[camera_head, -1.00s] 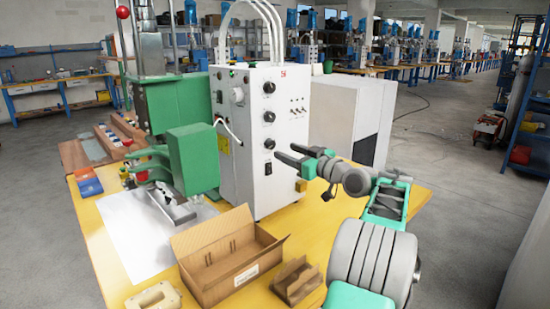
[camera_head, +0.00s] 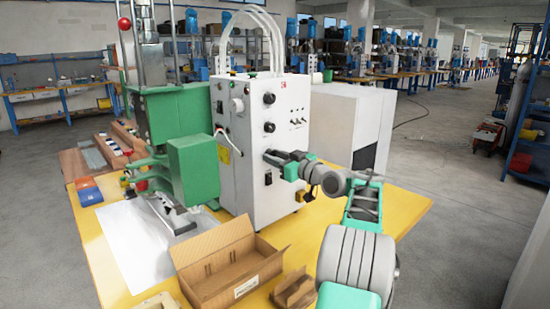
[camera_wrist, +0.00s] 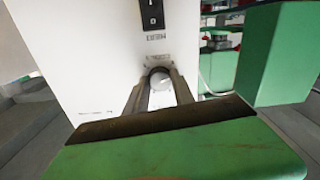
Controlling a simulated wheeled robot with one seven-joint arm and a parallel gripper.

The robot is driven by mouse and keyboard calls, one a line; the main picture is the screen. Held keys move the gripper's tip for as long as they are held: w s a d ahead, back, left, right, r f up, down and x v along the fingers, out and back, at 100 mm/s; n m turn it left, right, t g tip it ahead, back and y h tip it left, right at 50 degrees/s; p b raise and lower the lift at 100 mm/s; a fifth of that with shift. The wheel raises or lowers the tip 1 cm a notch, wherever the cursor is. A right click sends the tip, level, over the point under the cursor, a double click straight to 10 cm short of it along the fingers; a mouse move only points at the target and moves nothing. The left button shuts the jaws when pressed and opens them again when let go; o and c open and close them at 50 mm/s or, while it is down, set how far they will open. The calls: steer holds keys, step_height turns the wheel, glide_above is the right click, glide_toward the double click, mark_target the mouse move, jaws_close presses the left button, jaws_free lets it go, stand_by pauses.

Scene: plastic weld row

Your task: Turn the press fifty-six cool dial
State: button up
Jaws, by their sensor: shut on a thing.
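The press's white control box (camera_head: 247,172) stands on the yellow table with a column of dials on its front. The top dial (camera_head: 269,98) and the second dial (camera_head: 269,127) are black and uncovered. My gripper (camera_head: 272,156) is at the box front, over the spot of the third dial, hiding it in the head view. In the wrist view my gripper (camera_wrist: 160,74) has its two fingers on both sides of a round pale-faced dial (camera_wrist: 160,80), shut on it. A black rocker switch (camera_wrist: 152,15) is beside it. I cannot read the dial's label.
The green press (camera_head: 192,168) stands left of the box. An open cardboard box (camera_head: 226,265) and a smaller one (camera_head: 294,290) are at the table's front. A white cabinet (camera_head: 343,122) is behind my arm.

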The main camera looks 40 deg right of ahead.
jaws_close()
steer(key=shift+r+m+p, duration=0.1)
steer(key=shift+m+p, duration=0.2)
steer(key=m+p, duration=0.3)
steer(key=m, duration=0.1)
steer(key=shift+r+p, duration=0.2)
steer(key=shift+p, duration=0.15)
steer(key=m+p, duration=0.2)
steer(key=m, duration=0.1)
steer(key=shift+m+p, duration=0.3)
steer(key=shift+p, duration=0.05)
steer(key=shift+f+m+p, duration=0.2)
steer(key=shift+m+p, duration=0.6)
steer(key=shift+m, duration=0.3)
